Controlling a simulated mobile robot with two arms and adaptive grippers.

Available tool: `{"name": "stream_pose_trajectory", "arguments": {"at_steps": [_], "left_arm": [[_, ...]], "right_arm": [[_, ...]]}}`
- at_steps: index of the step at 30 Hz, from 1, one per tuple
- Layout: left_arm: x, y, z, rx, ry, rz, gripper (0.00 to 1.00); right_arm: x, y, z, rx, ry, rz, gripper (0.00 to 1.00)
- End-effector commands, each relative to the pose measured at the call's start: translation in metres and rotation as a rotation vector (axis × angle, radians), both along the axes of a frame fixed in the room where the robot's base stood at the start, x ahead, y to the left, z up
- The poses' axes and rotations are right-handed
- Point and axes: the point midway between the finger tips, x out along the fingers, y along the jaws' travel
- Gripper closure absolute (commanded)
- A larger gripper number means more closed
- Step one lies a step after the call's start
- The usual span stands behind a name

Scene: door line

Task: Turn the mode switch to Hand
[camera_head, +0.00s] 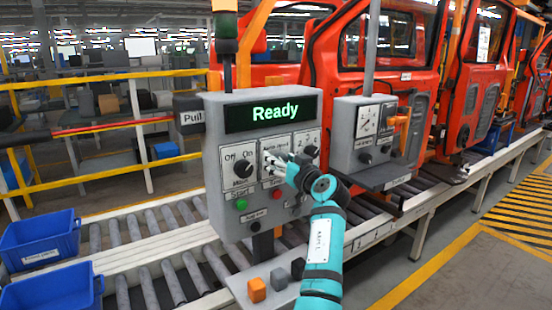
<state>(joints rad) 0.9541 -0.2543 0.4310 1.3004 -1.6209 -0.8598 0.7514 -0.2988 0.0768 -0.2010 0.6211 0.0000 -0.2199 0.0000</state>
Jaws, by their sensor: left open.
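A grey control box (215,160) bears a display (272,113) that reads "Ready" in green. Below it are three white switch plates. The middle plate (279,142) has small lettering at its top that seems to read Auto and Hand. Its knob is hidden behind my left gripper, so I cannot tell where the mode switch points. My left gripper (271,160) is open in front of this plate, its fingers towards the panel. I cannot tell whether they touch the knob. My right gripper is not in view.
An Off/On knob (243,169) is close on the left and another knob (310,152) close on the right. Green (241,204) and red (277,194) buttons sit below. A grey gauge box (343,151) stands to the right. Red car doors (375,60) line up behind; blue bins (40,240) are at left.

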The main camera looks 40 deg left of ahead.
Motion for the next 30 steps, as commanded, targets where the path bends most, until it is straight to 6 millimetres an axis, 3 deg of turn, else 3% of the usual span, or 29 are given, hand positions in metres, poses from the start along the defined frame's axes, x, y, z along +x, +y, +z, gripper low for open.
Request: {"name": "stream_pose_trajectory", "arguments": {"at_steps": [6, 19, 30], "left_arm": [[0.0, -0.0001, 0.0, 0.0, 0.0, 0.0, 0.39], [-0.0001, 0.0003, 0.0, 0.0, 0.0, 0.0, 0.94], [-0.0001, 0.0004, 0.0003, 0.029, 0.067, 0.001, 0.94]], "right_arm": [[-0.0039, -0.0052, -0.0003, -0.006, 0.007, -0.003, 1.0], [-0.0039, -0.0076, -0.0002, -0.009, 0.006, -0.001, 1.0], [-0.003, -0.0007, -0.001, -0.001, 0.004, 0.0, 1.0]]}}
